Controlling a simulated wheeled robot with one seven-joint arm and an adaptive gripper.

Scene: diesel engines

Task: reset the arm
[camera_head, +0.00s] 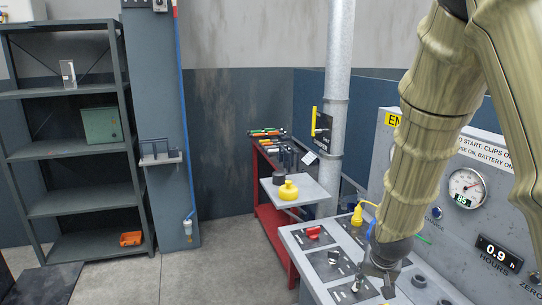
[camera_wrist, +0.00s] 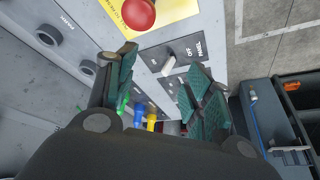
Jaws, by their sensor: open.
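My arm (camera_head: 425,150) comes down from the upper right of the head view, bent, in front of the grey control panel. My gripper (camera_head: 374,283) is low over the sloping console (camera_head: 300,238). In the wrist view my gripper (camera_wrist: 160,72) has its two green-padded fingers apart, with nothing between them held. A switch plate (camera_wrist: 182,48) marked OFF and PANEL, with a pale toggle (camera_wrist: 168,66), shows beyond the fingers. Whether the fingers touch the console cannot be told.
A red knob (camera_wrist: 138,14) on a yellow plate is beyond the fingers. A gauge (camera_head: 467,188) is on the panel at right. A red cart (camera_head: 267,190) with a yellow can (camera_head: 288,191) stands behind the console. Shelves (camera_head: 65,150) stand at left; the floor (camera_head: 215,265) between is clear.

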